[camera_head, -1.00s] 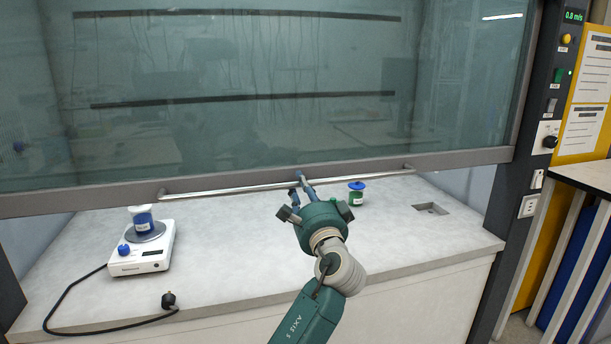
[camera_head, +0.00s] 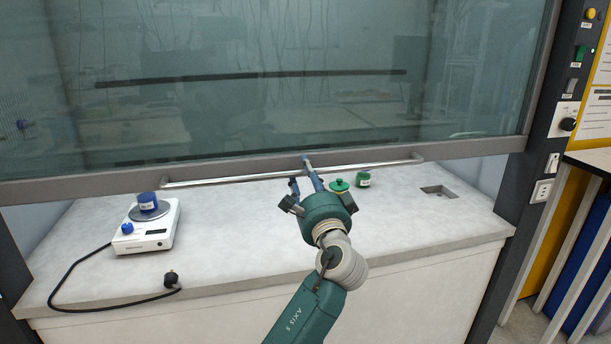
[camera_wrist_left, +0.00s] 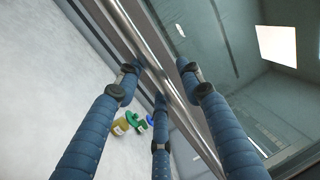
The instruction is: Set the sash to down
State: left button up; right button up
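In the left wrist view the bar (camera_wrist_left: 150,42) passes between the fingers of my left gripper (camera_wrist_left: 161,76), with fingers on both sides. I cannot tell whether they touch it. My right gripper is not in view.
Green-lidded containers (camera_head: 363,180) stand behind my gripper. A small sink (camera_head: 438,191) is at right. A control panel (camera_head: 571,87) flanks the hood.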

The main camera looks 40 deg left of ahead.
pick_arm(q)
jog(key=v, duration=1.2)
jog(key=shift+f, duration=0.1)
jog(key=p+x, duration=1)
jog(key=x, duration=0.1)
jog(key=shift+w+a, duration=0.35)
jog(key=shift+a, duration=0.05)
jog(key=shift+c, duration=0.3)
grip_shut()
